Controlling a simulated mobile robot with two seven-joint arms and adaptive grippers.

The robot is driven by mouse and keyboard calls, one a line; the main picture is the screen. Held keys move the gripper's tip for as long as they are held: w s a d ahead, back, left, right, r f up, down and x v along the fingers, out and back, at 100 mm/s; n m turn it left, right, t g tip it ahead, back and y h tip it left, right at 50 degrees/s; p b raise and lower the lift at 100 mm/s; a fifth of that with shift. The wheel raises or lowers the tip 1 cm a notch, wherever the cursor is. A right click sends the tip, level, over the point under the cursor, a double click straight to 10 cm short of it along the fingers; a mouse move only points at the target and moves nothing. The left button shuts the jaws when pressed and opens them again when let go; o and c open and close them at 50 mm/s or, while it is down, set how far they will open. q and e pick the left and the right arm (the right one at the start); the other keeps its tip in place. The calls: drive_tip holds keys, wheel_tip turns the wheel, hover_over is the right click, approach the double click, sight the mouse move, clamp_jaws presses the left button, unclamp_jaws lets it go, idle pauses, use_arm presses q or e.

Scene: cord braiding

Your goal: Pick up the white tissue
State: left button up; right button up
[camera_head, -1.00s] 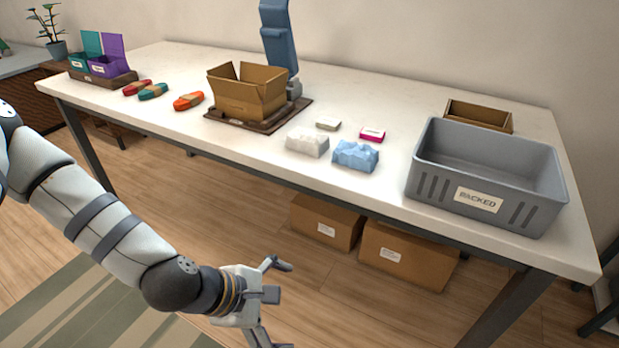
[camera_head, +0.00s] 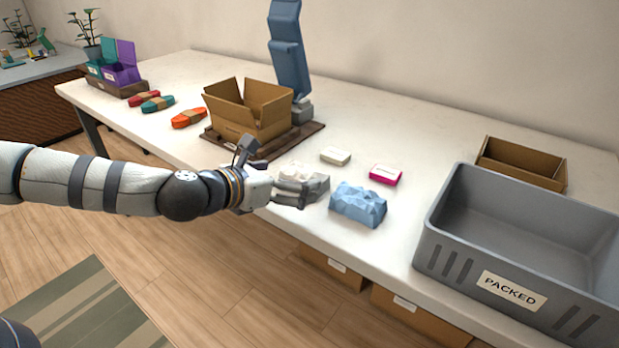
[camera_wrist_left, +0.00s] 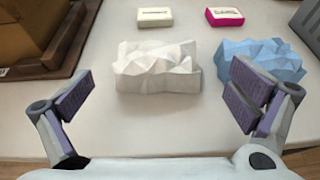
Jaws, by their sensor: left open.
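The white tissue (camera_wrist_left: 157,68) is a crumpled, faceted white block on the table, centred ahead of my left gripper in the left wrist view. In the head view the white tissue (camera_head: 318,183) is partly hidden behind my left gripper (camera_head: 272,172). My left gripper is open and empty, and in the left wrist view its fingers (camera_wrist_left: 158,105) are spread wide on the near side of the tissue, one to each side. I cannot tell that either finger touches it. My right gripper is not in view.
A crumpled blue tissue (camera_head: 357,204) lies just right of the white one. A cream box (camera_head: 335,156) and a pink box (camera_head: 386,175) lie behind. An open cardboard box (camera_head: 245,115) stands left on a brown board. A grey PACKED bin (camera_head: 470,262) stands right.

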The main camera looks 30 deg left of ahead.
sight(303, 180)
use_arm(q)
drive_tip(key=x, duration=0.5)
drive_tip(key=shift+w+r+b, duration=0.2)
drive_tip(key=shift+w+b, duration=0.1)
drive_tip(key=shift+b, duration=0.05)
drive_tip(key=shift+r, duration=0.15)
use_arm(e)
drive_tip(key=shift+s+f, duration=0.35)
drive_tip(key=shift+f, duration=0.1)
use_arm(q)
drive_tip(key=c, duration=0.7)
drive_tip(key=shift+r, duration=0.1)
